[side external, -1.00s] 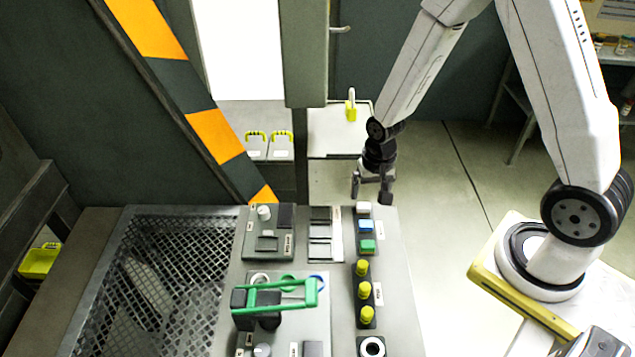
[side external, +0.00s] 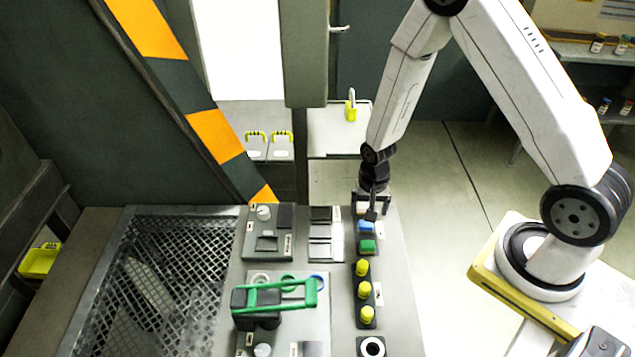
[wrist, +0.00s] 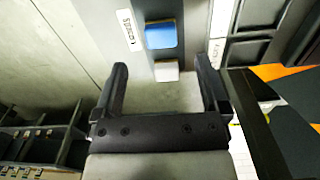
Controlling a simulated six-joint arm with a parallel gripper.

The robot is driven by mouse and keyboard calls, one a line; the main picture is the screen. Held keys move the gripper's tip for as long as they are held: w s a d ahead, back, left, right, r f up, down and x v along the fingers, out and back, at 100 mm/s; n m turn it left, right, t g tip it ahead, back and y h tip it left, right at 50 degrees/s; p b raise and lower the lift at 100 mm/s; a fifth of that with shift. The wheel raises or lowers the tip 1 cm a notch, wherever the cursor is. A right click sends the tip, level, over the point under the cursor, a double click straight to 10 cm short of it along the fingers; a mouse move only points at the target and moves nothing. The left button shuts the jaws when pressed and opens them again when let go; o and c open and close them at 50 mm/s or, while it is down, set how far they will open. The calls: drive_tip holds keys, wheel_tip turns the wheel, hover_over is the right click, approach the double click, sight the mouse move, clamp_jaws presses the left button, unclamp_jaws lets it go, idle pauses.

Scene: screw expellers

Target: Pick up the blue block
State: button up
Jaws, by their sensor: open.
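The blue block (side external: 366,227) sits on the dark strip of the grey panel, between a white block and a green block (side external: 367,246). In the wrist view the blue block (wrist: 160,35) lies beyond the fingertips, with the white block (wrist: 166,70) nearer to me. My gripper (side external: 371,205) is open and points down over the white block, just behind the blue one. It partly hides the white block in the side view. In the wrist view nothing is between the fingers of my gripper (wrist: 162,75) except the view of the panel edge and white block.
Yellow knobs (side external: 365,290) stand in a row in front of the green block. A switch box (side external: 268,230) and black-and-white slots (side external: 322,235) lie left of the blocks. Open floor is to the right.

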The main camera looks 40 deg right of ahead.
sight(366, 224)
drive_tip(key=shift+f, duration=0.3)
drive_tip(key=shift+a+f, duration=0.1)
drive_tip(key=shift+f, duration=2.4)
clamp_jaws()
